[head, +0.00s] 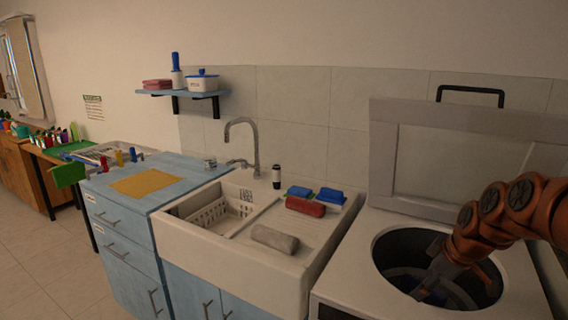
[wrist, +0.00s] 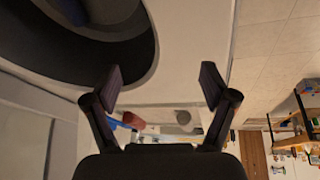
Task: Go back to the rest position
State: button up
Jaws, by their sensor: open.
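My orange arm (head: 490,215) reaches in from the right over a white top-opening unit (head: 345,260) with its lid (head: 440,165) raised. My gripper (head: 432,278) is at the round dark opening (head: 385,265), partly lost in shadow in the head view. In the wrist view my gripper (wrist: 162,82) is open, its two dark fingers wide apart with nothing between them. The opening (wrist: 120,50) lies at the upper left there. A dim bluish thing (wrist: 72,10) shows inside it; I cannot tell what it is.
Left of the unit is a white sink (head: 180,240) with a faucet (head: 250,145), a red sponge (head: 305,206) and a grey cloth roll (head: 274,239). A blue cabinet (head: 120,220) and a wall shelf (head: 190,93) stand further left. The floor at the lower left is clear.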

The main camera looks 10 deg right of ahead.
jog(key=s+a+m+g, duration=0.15)
jog(key=s+a, duration=0.45)
jog(key=a, duration=0.7)
jog(key=s+a+f+m+g+h, duration=0.1)
jog(key=s+a+f+m+g, duration=0.2)
jog(key=s, duration=0.8)
jog(key=s+a+m+g+h, duration=0.1)
jog(key=s+a+m+g, duration=0.15)
jog(key=s+a, duration=0.6)
jog(key=d+b+x, duration=0.2)
jog(key=b+x, duration=0.8)
jog(key=x, duration=0.3)
jog(key=s+p+v, duration=0.2)
jog(key=p+v, duration=0.6)
jog(key=v, duration=0.1)
jog(key=s+r+p+v, duration=0.1)
jog(key=s+p+v, duration=0.1)
jog(key=p+v, duration=0.7)
jog(key=shift+w+d+r+t, duration=0.4)
jog(key=shift+r, duration=0.05)
jog(key=shift+c, duration=0.3)
